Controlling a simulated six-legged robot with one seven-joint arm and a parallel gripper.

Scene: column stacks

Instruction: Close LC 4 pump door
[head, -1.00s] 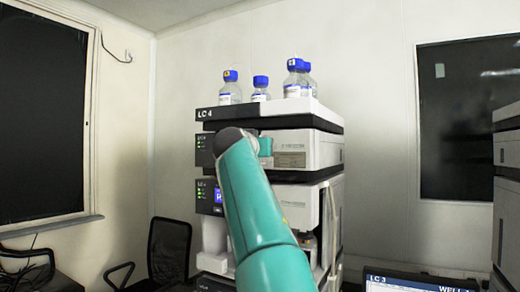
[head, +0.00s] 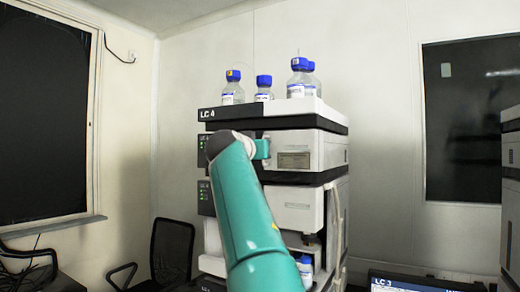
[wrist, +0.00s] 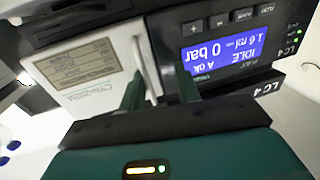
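The LC 4 stack (head: 218,114) stands in the middle of the head view. Its upper module has a white pump door (head: 293,143) with a label plate. The wrist view shows it upside down, with the door (wrist: 80,72), a white upright handle (wrist: 145,62) on its edge, and a lit blue display (wrist: 228,50) beside it. My gripper (head: 262,148) is at the door's left edge in the head view. In the wrist view my open fingers (wrist: 160,90) lie on either side of the handle's end. I cannot tell contact or whether the door is fully flush.
Several blue-capped bottles (head: 299,77) stand on top of the stack. A lower white panel (head: 338,215) stands out at the stack's right. A black chair (head: 170,250) is at the lower left. A screen (head: 415,282) is at the lower right, and another stack (head: 510,160) at the right edge.

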